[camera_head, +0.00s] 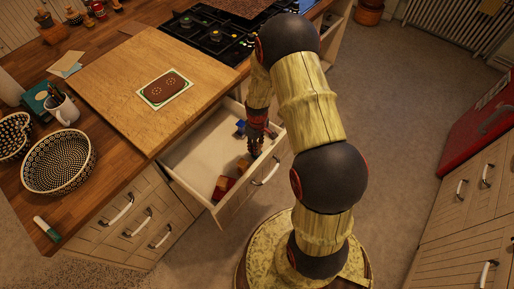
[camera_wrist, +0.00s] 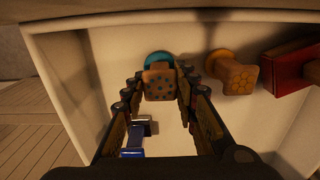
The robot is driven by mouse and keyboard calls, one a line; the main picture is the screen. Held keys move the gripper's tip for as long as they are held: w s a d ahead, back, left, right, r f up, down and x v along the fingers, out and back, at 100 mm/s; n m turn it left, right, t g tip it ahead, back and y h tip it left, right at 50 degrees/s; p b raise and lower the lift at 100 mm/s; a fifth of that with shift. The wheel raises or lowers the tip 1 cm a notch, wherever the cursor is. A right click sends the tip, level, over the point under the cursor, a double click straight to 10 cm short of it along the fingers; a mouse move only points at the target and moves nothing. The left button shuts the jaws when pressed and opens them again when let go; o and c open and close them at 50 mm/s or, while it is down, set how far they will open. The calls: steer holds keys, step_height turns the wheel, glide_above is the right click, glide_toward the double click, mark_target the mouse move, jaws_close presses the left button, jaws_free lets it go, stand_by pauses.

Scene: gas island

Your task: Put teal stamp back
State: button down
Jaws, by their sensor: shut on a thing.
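The teal stamp (camera_wrist: 158,60) has a wooden block with dark dots and a teal round part at its far end. It is inside the open drawer (camera_head: 196,158), between the fingers of my gripper (camera_wrist: 160,84), which are shut on it. In the head view my gripper (camera_head: 256,140) reaches down into the drawer near its front right side; the teal stamp cannot be made out there. In the wrist view the stamp is close to the drawer's pale inner wall. I cannot tell whether it touches the drawer floor.
A wooden stamp with an orange-yellow end (camera_wrist: 230,72) and a red block-like item (camera_wrist: 290,70) lie to the right in the drawer. A blue item (camera_wrist: 134,139) lies to the left. The drawer's middle is bare. The counter (camera_head: 130,85) is above it.

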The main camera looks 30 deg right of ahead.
steer(key=shift+f, duration=0.2)
steer(key=shift+f, duration=0.15)
steer(key=c, duration=1.5)
jaws_free()
steer(key=shift+o, duration=0.5)
